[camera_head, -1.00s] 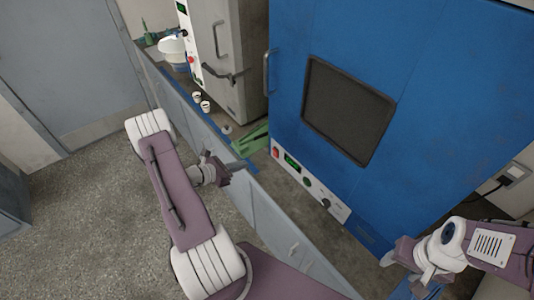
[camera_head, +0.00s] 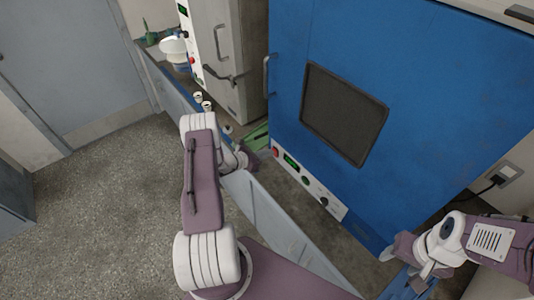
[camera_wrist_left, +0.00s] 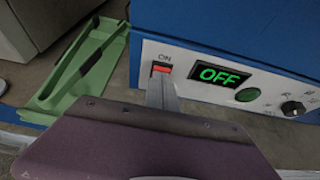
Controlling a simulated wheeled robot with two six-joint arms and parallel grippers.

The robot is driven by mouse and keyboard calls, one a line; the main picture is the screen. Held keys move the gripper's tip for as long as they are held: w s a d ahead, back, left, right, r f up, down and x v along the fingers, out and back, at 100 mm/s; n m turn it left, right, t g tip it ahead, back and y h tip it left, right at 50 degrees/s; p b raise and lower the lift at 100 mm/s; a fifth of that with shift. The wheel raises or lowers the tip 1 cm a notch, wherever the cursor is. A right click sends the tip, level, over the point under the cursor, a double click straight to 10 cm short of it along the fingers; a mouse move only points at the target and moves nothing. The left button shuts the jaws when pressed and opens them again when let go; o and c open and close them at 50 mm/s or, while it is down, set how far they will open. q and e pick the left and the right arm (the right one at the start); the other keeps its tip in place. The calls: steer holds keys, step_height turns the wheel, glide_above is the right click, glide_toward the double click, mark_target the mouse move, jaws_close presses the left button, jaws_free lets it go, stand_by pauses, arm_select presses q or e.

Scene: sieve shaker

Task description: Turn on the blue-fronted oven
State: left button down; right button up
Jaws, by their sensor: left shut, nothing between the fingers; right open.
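The blue-fronted oven (camera_head: 430,80) stands at the right with its door closed and a dark window in it. Its white control strip (camera_head: 325,203) runs along the bottom and carries a red switch (camera_wrist_left: 162,70) marked ON, a display (camera_wrist_left: 222,76) reading OFF in green, a green round button (camera_wrist_left: 248,94) and a black knob (camera_wrist_left: 293,108). My left gripper (camera_head: 248,161) is shut and empty near the strip's left end. In the left wrist view its fingertips (camera_wrist_left: 161,86) overlap the red switch's lower edge; contact cannot be told. My right gripper (camera_head: 408,266) is open near the oven's lower right corner.
A green tray (camera_wrist_left: 85,65) lies on the bench left of the oven. A grey oven (camera_head: 228,60) stands further left, with small white cups (camera_head: 207,105) in front. A socket with a plug (camera_head: 503,177) is on the right wall. The floor (camera_head: 100,200) at left is clear.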

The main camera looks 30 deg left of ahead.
arm_select(q)
steer(key=shift+w+d+r+g, duration=0.15)
steer(key=shift+w+r+g, duration=0.1)
steer(key=shift+g, duration=0.15)
steer(key=shift+r+p, duration=0.1)
steer(key=shift+p, duration=0.25)
steer(key=shift+r+p, duration=0.4)
steer(key=shift+r, duration=0.3)
